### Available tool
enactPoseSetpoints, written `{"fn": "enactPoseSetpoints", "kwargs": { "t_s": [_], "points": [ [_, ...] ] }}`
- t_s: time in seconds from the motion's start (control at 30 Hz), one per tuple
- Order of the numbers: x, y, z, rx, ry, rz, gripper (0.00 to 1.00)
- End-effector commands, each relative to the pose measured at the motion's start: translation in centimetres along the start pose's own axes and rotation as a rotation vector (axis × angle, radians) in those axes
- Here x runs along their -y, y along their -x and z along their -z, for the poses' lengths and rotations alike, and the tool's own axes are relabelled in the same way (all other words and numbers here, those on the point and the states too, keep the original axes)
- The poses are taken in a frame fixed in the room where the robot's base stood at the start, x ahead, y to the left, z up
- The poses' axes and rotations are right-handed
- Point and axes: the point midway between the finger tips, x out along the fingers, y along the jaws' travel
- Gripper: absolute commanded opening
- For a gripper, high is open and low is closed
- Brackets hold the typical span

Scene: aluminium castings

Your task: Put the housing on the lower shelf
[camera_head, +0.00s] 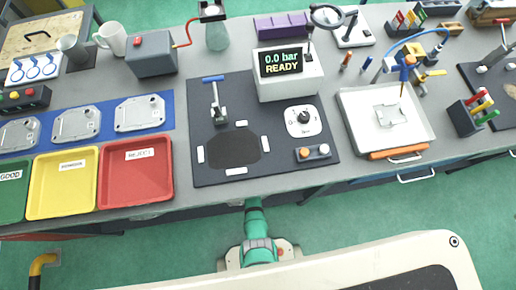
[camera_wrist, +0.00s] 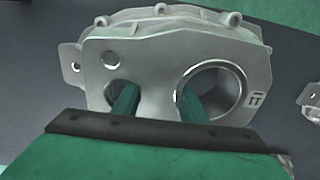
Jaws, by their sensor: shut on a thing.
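The housing (camera_wrist: 150,60) is a grey aluminium casting with a large round bore, smaller holes and rounded lugs along its far edge. It fills the upper middle of the wrist view. My gripper (camera_wrist: 156,97) is shut on it, its two green fingers against the near face, one by the large bore. The fingertips are partly hidden. In the head view the gripper and the held housing are out of sight; my arm reaches down at the bench's front edge. A dark grey surface (camera_wrist: 33,95) lies behind the housing; I cannot tell whether it is the lower shelf.
Another grey casting (camera_wrist: 311,101) shows at the wrist view's right edge. On the bench, several castings (camera_head: 75,122) lie on a blue mat behind the green, yellow and red trays (camera_head: 135,190). A dark fixture mat (camera_head: 290,172) and a white tray (camera_head: 350,120) are further right.

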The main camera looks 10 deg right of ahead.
Motion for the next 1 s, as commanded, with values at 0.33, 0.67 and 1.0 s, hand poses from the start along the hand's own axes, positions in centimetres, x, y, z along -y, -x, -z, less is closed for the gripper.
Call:
{"fn": "enactPoseSetpoints", "kwargs": {
  "t_s": [0.33, 0.67, 1.0],
  "points": [
    [2.1, -2.9, 1.6, -0.002, 0.001, 0.001, 0.00],
    [2.7, -3.7, 2.0, -0.003, 0.000, 0.001, 0.00],
    [3.0, -6.0, 2.3, -0.002, 0.002, 0.001, 0.00]
  ]
}}
